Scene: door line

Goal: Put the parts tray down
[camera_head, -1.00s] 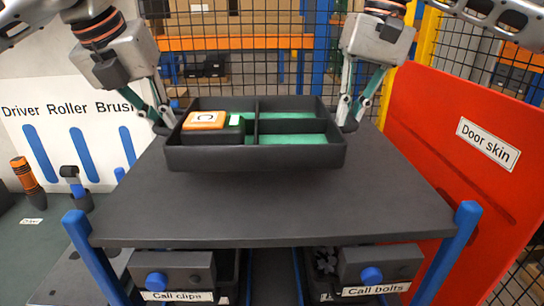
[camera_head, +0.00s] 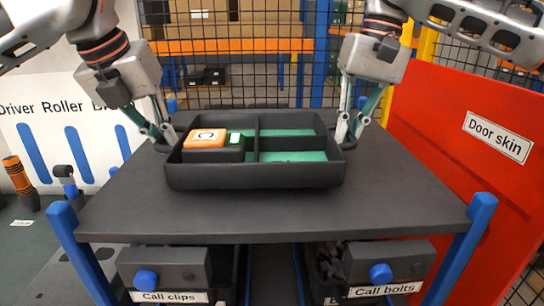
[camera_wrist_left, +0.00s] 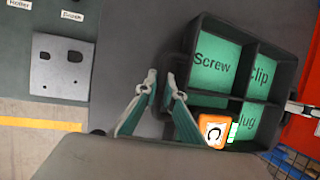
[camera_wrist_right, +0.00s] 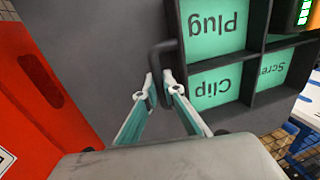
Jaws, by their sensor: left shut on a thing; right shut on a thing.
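The black parts tray (camera_head: 255,177) is over the dark cart top (camera_head: 400,205), level, with green-floored compartments. I cannot tell whether its underside touches the top. Its front left compartment holds a black device with an orange top (camera_head: 205,138). My left gripper (camera_head: 164,138) is shut on the tray's left handle; its fingertips (camera_wrist_left: 161,78) also show in the left wrist view. My right gripper (camera_head: 348,138) is shut on the right handle (camera_wrist_right: 158,58). In the wrist views, compartments read "Screw", "Clip" and "Plug".
Blue corner posts (camera_head: 470,240) stand at the cart's front. Bins labelled "Call clips" (camera_head: 168,297) and "Call bolts" (camera_head: 385,289) sit beneath. A red "Door skin" panel (camera_head: 440,130) leans at right. A tool board (camera_head: 60,145) stands at left. The cart top before the tray is clear.

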